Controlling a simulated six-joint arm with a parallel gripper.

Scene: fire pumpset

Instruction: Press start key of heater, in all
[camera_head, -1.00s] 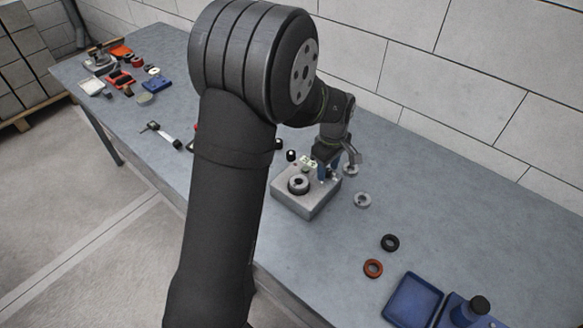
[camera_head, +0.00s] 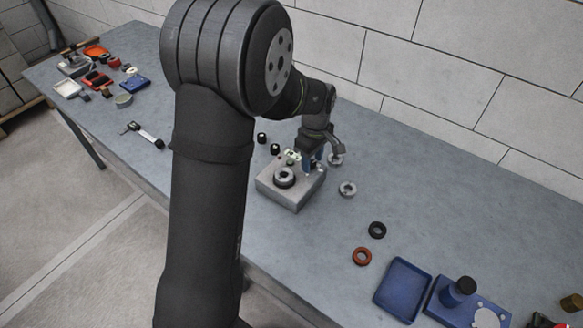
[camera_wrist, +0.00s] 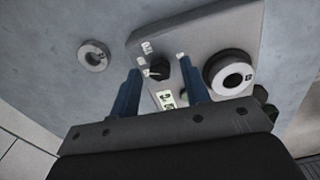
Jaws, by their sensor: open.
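The heater, as I take it, is a light grey box (camera_head: 290,195) on the bench with a dark-and-light ring (camera_head: 284,178) on its top. In the wrist view its panel (camera_wrist: 205,45) carries a black knob (camera_wrist: 158,68), small white labels and a pale green-white marked piece (camera_wrist: 165,98). My gripper (camera_head: 312,167) is over the box's far right part. In the wrist view my gripper (camera_wrist: 163,78) has its two blue fingers apart, with the knob showing between them and nothing held. Contact with the panel cannot be told. A start key cannot be clearly made out.
A grey ring (camera_head: 348,189), a black ring (camera_head: 377,230) and an orange-red ring (camera_head: 362,257) lie right of the box. A blue tray (camera_head: 403,288) and a blue base with a black-topped post (camera_head: 458,292) are at front right. Several items crowd the far left. A wall stands behind.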

